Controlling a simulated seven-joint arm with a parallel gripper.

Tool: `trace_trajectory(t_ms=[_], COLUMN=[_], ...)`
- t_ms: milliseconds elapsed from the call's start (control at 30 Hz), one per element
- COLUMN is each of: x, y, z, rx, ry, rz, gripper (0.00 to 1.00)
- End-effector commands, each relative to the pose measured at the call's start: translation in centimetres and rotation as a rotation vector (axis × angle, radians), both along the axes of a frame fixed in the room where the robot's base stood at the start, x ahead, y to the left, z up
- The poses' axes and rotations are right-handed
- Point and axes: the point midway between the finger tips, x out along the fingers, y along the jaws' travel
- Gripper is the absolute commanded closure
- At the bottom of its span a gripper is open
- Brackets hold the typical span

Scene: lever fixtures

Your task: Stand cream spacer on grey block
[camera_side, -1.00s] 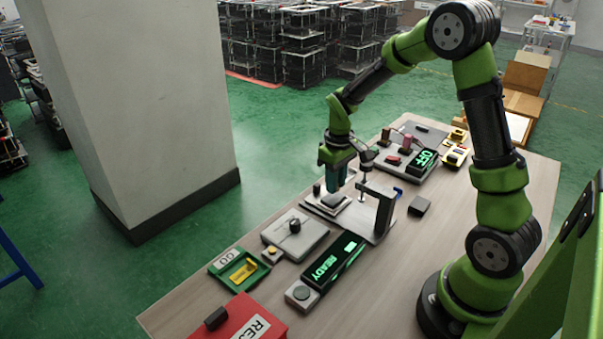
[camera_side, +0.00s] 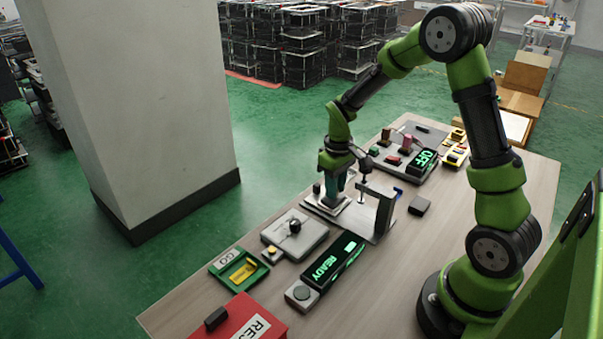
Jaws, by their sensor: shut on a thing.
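My gripper (camera_side: 333,202) points down over the fixture near the middle of the table, its teal fingers low and close together. It is shut on a small part, taken to be the cream spacer, which the fingers hide almost wholly. The grey block, a dark flat piece on the pale pad (camera_side: 318,207) of the fixture, is mostly covered by the fingers. I cannot tell whether the held part touches it.
A grey bracket (camera_side: 384,212) stands just right of my gripper. The READY display (camera_side: 333,262), a grey plate with a black knob (camera_side: 296,228), a green tray (camera_side: 238,269) and a red box (camera_side: 240,320) are nearer the front.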

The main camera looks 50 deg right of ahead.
Motion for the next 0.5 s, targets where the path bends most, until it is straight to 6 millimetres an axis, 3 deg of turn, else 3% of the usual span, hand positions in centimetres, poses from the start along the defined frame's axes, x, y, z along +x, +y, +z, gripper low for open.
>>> trace_trajectory(t_ms=[367,400,500], x=[-0.01,-0.01,-0.01], y=[0.01,0.01,0.01], z=[-0.46,-0.45,-0.45], rx=[0.000,0.000,0.000], ry=[0.000,0.000,0.000], rz=[0.000,0.000,0.000], gripper=[1.00,0.69,0.53])
